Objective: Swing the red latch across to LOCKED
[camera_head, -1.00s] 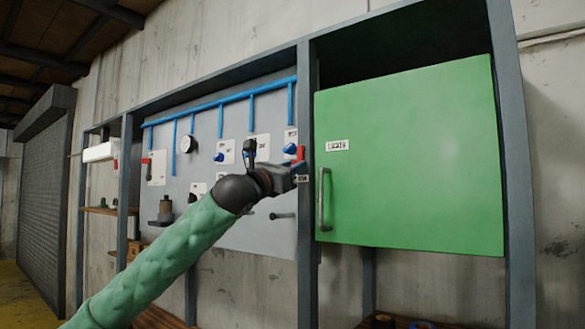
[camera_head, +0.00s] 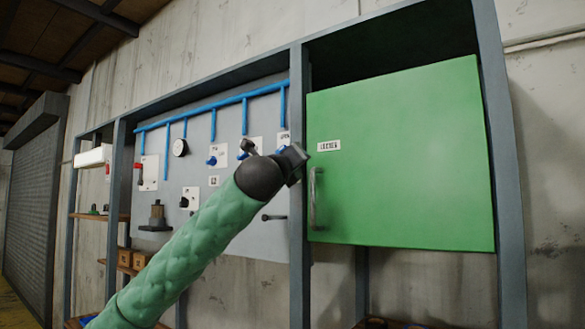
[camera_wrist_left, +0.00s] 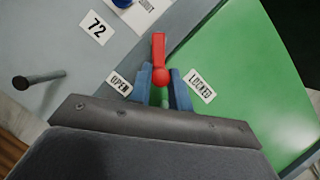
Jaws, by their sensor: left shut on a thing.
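In the left wrist view the red latch (camera_wrist_left: 159,58) stands with its round red knob between the blue fingers of my left gripper (camera_wrist_left: 163,86), which is shut on it. The latch points up the picture. The white OPEN label (camera_wrist_left: 119,84) is left of the fingers and the white LOCKED label (camera_wrist_left: 200,86) is right of them. In the head view my left gripper (camera_head: 296,160) is at the grey post beside the green door, and it hides the latch. My right gripper is not in view.
The green door (camera_head: 405,150) with its upright handle (camera_head: 316,198) is right of the post (camera_head: 299,250). Left of it, the grey panel (camera_head: 225,225) carries blue pipes (camera_head: 213,105), a gauge (camera_head: 180,147) and valves. A peg (camera_wrist_left: 38,79) sticks out from the panel.

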